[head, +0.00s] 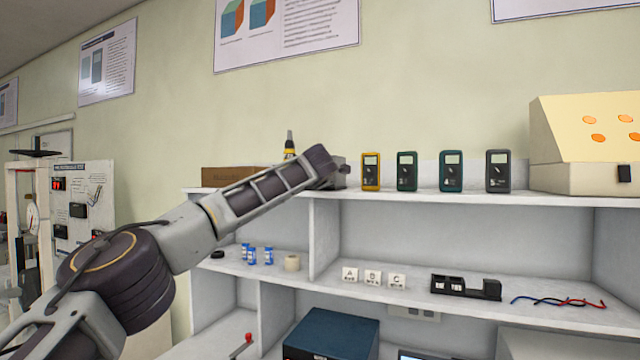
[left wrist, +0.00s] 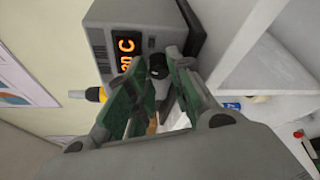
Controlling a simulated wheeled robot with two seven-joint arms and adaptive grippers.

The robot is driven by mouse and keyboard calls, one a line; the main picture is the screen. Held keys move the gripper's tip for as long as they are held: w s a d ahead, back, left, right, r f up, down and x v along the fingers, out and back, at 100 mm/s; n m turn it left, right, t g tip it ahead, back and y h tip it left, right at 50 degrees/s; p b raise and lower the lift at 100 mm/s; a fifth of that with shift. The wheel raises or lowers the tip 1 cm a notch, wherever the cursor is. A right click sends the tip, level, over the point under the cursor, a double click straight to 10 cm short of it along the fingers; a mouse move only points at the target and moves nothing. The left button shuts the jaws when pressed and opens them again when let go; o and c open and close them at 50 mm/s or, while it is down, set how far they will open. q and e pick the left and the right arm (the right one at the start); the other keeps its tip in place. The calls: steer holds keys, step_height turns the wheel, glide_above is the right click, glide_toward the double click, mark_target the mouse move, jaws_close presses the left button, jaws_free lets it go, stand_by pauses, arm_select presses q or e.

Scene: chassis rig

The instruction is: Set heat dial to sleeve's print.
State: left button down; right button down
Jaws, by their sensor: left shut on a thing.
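The grey soldering station (left wrist: 104,32) is close up in the left wrist view, turned sideways. Its orange display (left wrist: 127,55) shows a C and digits partly cut off by a finger, so the full reading cannot be told. The black heat dial (left wrist: 157,62) sits between the green fingertips of my left gripper (left wrist: 153,74), which is shut on it. In the head view my left arm hides most of the station (head: 341,174). A yellow-handled iron (left wrist: 90,94) stands beside it, also in the head view (head: 289,145). I cannot make out a printed sleeve. My right gripper is not in view.
Several multimeters (head: 406,171) and a sloped cream box (head: 570,178) stand on the top shelf (head: 430,197). A brown box (head: 229,177) is left of the station. Blue-white bottles (head: 251,256), lettered cards (head: 371,279) and a black holder (head: 465,288) stand one shelf down.

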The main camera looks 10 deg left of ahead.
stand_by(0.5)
arm_select(q)
steer(key=c, duration=1.3)
jaws_free()
steer(key=shift+o, duration=0.2)
steer(key=shift+s, duration=0.2)
steer(key=v, duration=0.7)
steer(key=shift+s, duration=0.35)
steer(key=shift+d+r, duration=0.1)
steer(key=shift+r, duration=0.05)
